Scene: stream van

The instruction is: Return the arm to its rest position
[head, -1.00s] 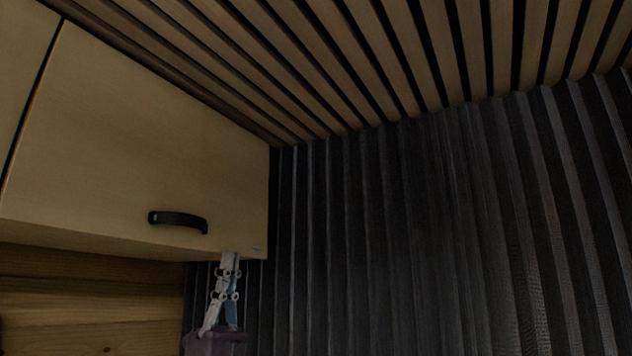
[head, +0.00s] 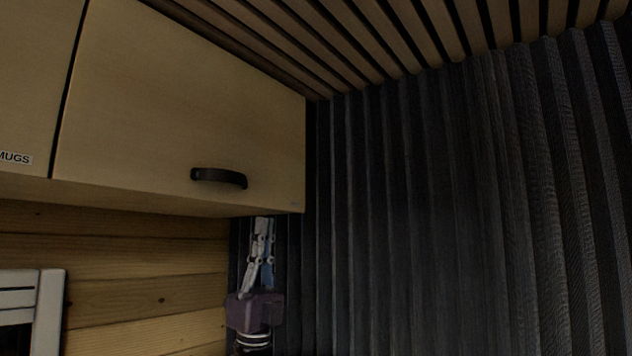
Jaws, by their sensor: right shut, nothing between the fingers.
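My right gripper (head: 263,228) shows low in the head view, left of centre. It points up, with its fingers close together and nothing seen between them. Its dark purple body (head: 254,311) is below the fingers, and the arm runs out of the bottom of the picture. The fingertips appear just under the right end of a wooden wall cabinet (head: 130,110); I cannot tell whether they touch it. My left gripper is not in view.
The cabinet door is shut and has a black handle (head: 219,178). A "MUGS" label (head: 15,158) is on the door to its left. A dark pleated curtain (head: 440,210) fills the right side. A white frame (head: 50,310) is at lower left, on a plank wall (head: 140,295).

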